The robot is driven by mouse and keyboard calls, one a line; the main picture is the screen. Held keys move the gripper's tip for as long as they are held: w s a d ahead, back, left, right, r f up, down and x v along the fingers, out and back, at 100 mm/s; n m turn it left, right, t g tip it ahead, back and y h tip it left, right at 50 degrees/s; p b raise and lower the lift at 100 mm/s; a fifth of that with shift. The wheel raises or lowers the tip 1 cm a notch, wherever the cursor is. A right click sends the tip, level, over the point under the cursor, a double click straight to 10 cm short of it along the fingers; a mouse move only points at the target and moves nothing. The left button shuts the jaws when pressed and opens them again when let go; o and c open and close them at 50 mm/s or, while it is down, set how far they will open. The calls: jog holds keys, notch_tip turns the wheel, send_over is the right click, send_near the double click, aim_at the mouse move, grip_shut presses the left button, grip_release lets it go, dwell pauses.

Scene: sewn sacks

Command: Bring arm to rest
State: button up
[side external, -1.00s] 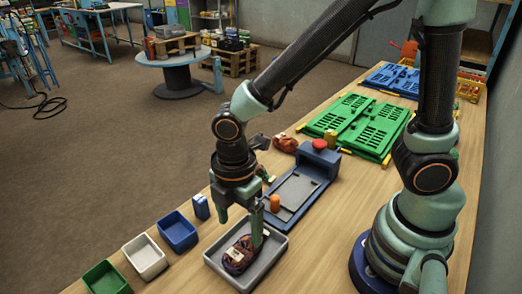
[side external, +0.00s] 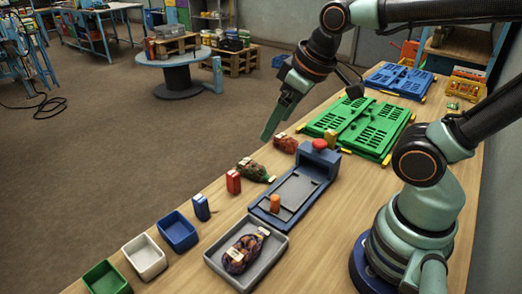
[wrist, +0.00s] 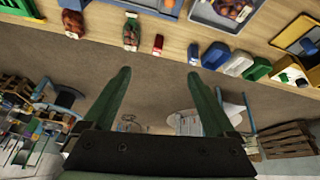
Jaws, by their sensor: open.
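My gripper (side external: 272,128) is raised, open and empty, over the left edge of the workbench (side external: 340,225). In the wrist view, my gripper (wrist: 160,78) shows its two green fingers wide apart with nothing between them. A dark netted sack with a pale label (side external: 242,254) lies in a grey tray (side external: 275,262) at the front of the bench, well away from my gripper. A greenish-brown sack (side external: 256,171) and a reddish sack (side external: 285,144) lie along the bench's left edge, apart from the fingers.
A red box (side external: 233,182), a blue box (side external: 201,207) and blue, white and green bins (side external: 177,233) line the left edge. Green crates (side external: 365,130) lie flat behind.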

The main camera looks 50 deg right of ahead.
jog(key=shift+s+d+r+m+t, duration=0.15)
jog(key=shift+d+r+m, duration=0.1)
jog(key=shift+d+m, duration=0.25)
jog(key=shift+s+d+r+m+t, duration=0.1)
jog(key=shift+d+r+m+t, duration=0.1)
jog(key=shift+d+m, duration=0.25)
jog(key=shift+a, duration=0.1)
